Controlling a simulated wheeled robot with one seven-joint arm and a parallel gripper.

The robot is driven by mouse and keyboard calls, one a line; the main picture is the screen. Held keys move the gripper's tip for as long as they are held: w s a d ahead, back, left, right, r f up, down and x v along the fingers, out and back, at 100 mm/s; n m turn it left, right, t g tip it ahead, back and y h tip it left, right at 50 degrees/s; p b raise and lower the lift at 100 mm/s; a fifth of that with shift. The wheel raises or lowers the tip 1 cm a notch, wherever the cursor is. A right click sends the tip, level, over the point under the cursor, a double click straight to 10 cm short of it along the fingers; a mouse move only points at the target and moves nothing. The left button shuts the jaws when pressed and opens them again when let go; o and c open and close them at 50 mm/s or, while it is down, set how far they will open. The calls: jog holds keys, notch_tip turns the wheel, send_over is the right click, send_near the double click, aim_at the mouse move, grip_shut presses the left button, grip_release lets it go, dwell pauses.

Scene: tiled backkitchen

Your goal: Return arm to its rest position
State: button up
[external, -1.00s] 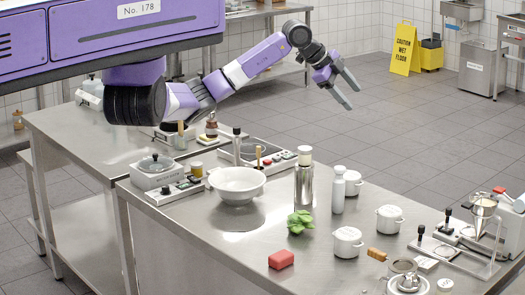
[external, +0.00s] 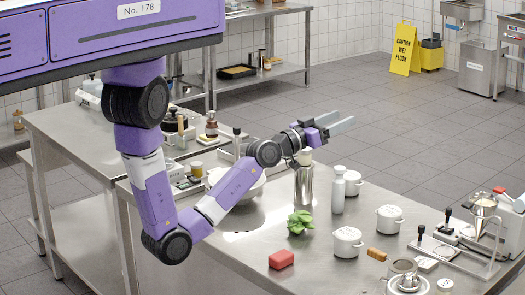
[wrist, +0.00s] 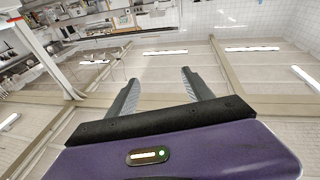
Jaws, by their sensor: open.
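My gripper (external: 338,122) is open and empty. In the external view it is above the steel counter (external: 225,255), near the top of the steel flask, with its fingers pointing right. My purple arm hangs down on the left, bends at a low elbow and rises to the gripper. In the wrist view the two grey fingers of my gripper (wrist: 160,92) stand apart with nothing between them.
On the counter are a white bowl (external: 252,190) partly behind my arm, a steel flask (external: 303,187), a white bottle (external: 338,190), green leaves (external: 299,222), a red block (external: 281,259) and white lidded pots (external: 347,243). A yellow wet-floor sign (external: 405,48) stands on the open floor behind.

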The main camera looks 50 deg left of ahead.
jog(key=s+a+f+g+y, duration=0.1)
jog(key=s+f, duration=0.4)
jog(key=s, duration=0.9)
jog(key=s+a+f+g+y, duration=0.1)
jog(key=s+f, duration=0.5)
jog(key=s, duration=0.9)
jog(key=s+a+f+n+g+y, duration=0.1)
jog(key=s+a+f+g, duration=0.2)
jog(key=s, duration=1.2)
notch_tip(320, 180, down, 2)
jog(key=shift+s+a+f+y, duration=0.15)
jog(key=shift+a+y, duration=0.1)
jog(key=shift+y, duration=0.15)
dwell(3.1)
